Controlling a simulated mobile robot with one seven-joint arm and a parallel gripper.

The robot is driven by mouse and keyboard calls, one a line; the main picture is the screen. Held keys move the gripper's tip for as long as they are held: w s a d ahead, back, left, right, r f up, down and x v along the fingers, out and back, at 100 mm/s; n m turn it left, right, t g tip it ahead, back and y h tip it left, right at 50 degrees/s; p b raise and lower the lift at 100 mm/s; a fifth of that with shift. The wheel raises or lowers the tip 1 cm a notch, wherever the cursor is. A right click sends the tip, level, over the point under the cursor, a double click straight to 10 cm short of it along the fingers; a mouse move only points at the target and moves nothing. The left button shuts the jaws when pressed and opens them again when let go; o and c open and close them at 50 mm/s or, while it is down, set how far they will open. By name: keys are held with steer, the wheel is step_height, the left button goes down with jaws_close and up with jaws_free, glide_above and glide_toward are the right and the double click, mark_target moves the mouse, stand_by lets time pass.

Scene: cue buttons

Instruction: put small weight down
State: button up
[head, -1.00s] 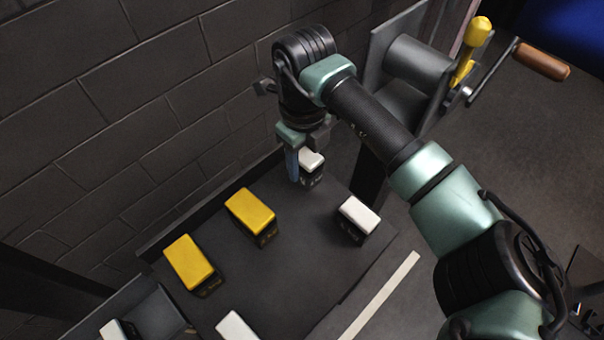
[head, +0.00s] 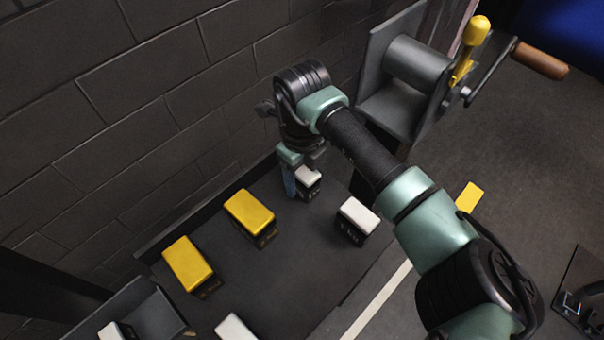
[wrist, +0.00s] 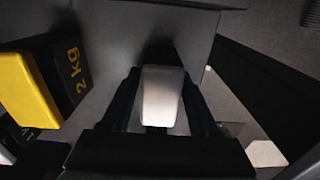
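A small weight with a white top and dark sides (head: 308,181) is between the fingers of my gripper (head: 300,184) at the back of the dark table, near the wall. In the wrist view its white top (wrist: 161,97) sits between the two dark fingers, close to both. My gripper is shut on it and points down. The weight is upright. I cannot tell whether its base touches the table (head: 285,285).
A yellow-topped weight (head: 250,212), marked 2 kg in the wrist view (wrist: 72,72), stands left of my gripper. White-topped weights stand right (head: 358,216) and in front (head: 235,328). A crank machine (head: 410,75) is at the right.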

mark_target(302, 168)
steer(key=shift+o, duration=0.7)
step_height(302, 168, up, 12)
steer(key=shift+r+p, duration=0.15)
steer(key=shift+p, duration=0.15)
